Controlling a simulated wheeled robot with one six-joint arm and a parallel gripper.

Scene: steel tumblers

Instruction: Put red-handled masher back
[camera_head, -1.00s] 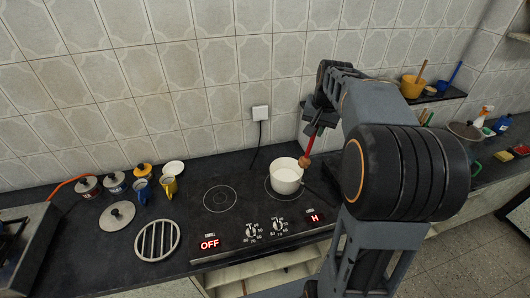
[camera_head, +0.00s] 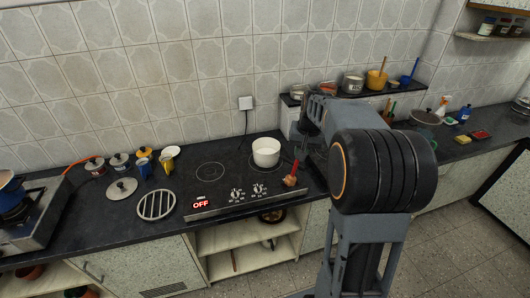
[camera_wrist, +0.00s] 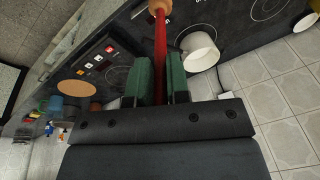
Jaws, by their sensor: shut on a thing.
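My gripper (camera_wrist: 160,85) is shut on the red handle of the masher (camera_wrist: 160,42), between its green fingers in the wrist view. The masher's wooden head is at the top edge of that view. In the head view the masher (camera_head: 292,176) hangs head down over the front right of the cooktop, right of the white pot (camera_head: 266,152) and apart from it. My arm hides most of the gripper there. The pot stands on the right cooking ring and also shows in the wrist view (camera_wrist: 202,48).
A raised dark shelf (camera_head: 345,93) behind my arm bears pots and a yellow pot (camera_head: 376,79) with a wooden utensil. Utensils (camera_head: 388,106) stand below it. Lids, mugs and a round trivet (camera_head: 157,204) lie left of the cooktop (camera_head: 232,185). The left cooking ring (camera_head: 210,171) is clear.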

